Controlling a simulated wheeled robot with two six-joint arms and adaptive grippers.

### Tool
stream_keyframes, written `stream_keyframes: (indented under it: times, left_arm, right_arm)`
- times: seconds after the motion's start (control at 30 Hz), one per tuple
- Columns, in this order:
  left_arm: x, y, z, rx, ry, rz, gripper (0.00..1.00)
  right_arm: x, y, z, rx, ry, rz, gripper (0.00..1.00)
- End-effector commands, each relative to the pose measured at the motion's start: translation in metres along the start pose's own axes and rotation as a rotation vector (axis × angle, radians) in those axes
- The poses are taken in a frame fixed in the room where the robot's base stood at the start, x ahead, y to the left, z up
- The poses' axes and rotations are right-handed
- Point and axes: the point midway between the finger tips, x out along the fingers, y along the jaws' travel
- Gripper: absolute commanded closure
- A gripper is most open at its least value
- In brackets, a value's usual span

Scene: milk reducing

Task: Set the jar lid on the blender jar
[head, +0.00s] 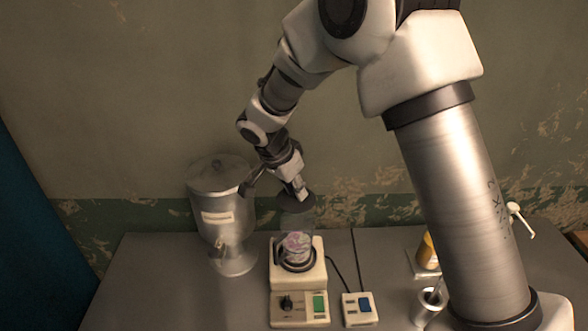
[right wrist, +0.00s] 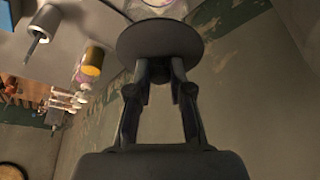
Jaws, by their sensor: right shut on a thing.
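The jar lid (head: 287,204), a dark round disc, is over the top of the blender jar (head: 296,240). I cannot tell whether it touches the rim. The jar is clear, has pinkish and whitish contents, and stands upright on the white blender base (head: 315,268). My right gripper (head: 299,191) comes down from above and is shut on the lid. In the right wrist view my right gripper (right wrist: 160,78) grips the lid (right wrist: 160,42) at its centre, and part of the jar (right wrist: 165,4) shows beyond the disc. My left gripper is in neither view.
A large clear dispenser (head: 215,190) with a lid and tap stands close left of the blender. A small control box (head: 360,310) with a cable sits to its right. A metal cup (head: 428,305) and an orange jar (head: 427,250) are farther right. The table's left part is clear.

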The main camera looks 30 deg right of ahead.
Motion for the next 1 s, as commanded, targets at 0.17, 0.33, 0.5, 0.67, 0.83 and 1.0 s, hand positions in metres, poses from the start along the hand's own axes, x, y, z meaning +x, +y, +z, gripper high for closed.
stream_keyframes:
  times: [0.17, 0.33, 0.5, 0.67, 0.83, 1.0]
  left_arm:
    - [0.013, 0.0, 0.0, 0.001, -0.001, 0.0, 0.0]
    - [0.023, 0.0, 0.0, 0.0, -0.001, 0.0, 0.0]
    - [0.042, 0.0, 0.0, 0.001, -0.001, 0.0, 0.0]
    - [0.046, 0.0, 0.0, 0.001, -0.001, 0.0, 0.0]
    - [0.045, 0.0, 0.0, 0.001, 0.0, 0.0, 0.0]
    - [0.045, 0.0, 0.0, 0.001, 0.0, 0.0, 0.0]
  right_arm:
    - [0.017, 0.0, 0.007, -0.001, 0.0, 0.001, 1.0]
    - [0.036, 0.0, 0.015, -0.001, 0.0, 0.001, 1.0]
    - [0.054, -0.001, 0.022, 0.0, 0.001, -0.001, 1.0]
    - [0.057, -0.001, 0.024, 0.0, 0.001, -0.001, 1.0]
    - [0.056, -0.001, 0.023, -0.001, 0.001, -0.001, 1.0]
    - [0.056, -0.001, 0.023, -0.001, 0.001, -0.001, 1.0]
